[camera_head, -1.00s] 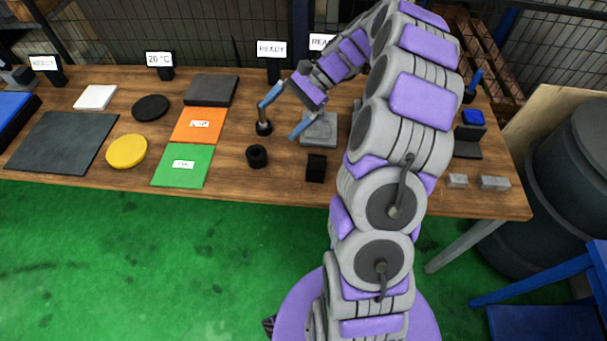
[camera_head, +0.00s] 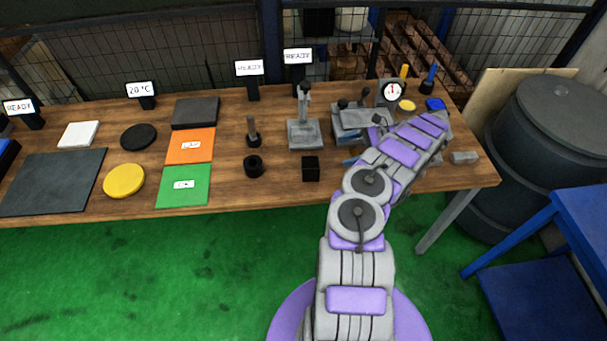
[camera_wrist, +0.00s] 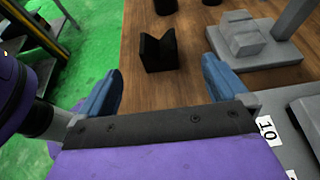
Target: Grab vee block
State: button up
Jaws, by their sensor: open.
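The vee block is a small black block with a V notch in its top. It stands upright on the wooden table, near the front edge, in the head view (camera_head: 310,168). The wrist view shows it ahead of my fingers (camera_wrist: 158,52), with its notch clear. My gripper (camera_wrist: 160,84) is open, with two blue fingers spread wide and nothing between them but bare table. The block lies beyond the fingertips, untouched. In the head view my arm mostly hides the gripper; a bit of blue finger (camera_head: 350,160) shows right of the block.
A grey stand (camera_head: 305,134) stands behind the block; its base (camera_wrist: 262,45) is close to the right finger in the wrist view. A black ring (camera_head: 254,167) sits left of the block. A grey fixture (camera_head: 358,122) stands behind my arm. The green floor lies beyond the table edge.

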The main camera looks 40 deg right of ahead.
jog(key=shift+s+d+f+m, duration=0.15)
jog(key=shift+s+d+f, duration=0.1)
jog(key=shift+f, duration=0.2)
jog(key=shift+s+d+f+m, duration=0.15)
jog(key=shift+d+f, duration=0.05)
jog(key=shift+f, duration=0.25)
jog(key=b, duration=0.2)
send_near(306, 167)
jog(key=x, duration=0.3)
jog(key=shift+a, duration=0.35)
jog(key=shift+w+a+f, duration=0.35)
jog(key=shift+w, duration=0.15)
jog(key=b+x, duration=0.1)
jog(key=x, duration=0.4)
jog(key=shift+a+f, duration=0.2)
jog(key=shift+a, duration=0.1)
jog(key=shift+d, duration=0.15)
jog(key=shift+c, duration=1.1)
jog(key=shift+r, duration=0.1)
grip_shut()
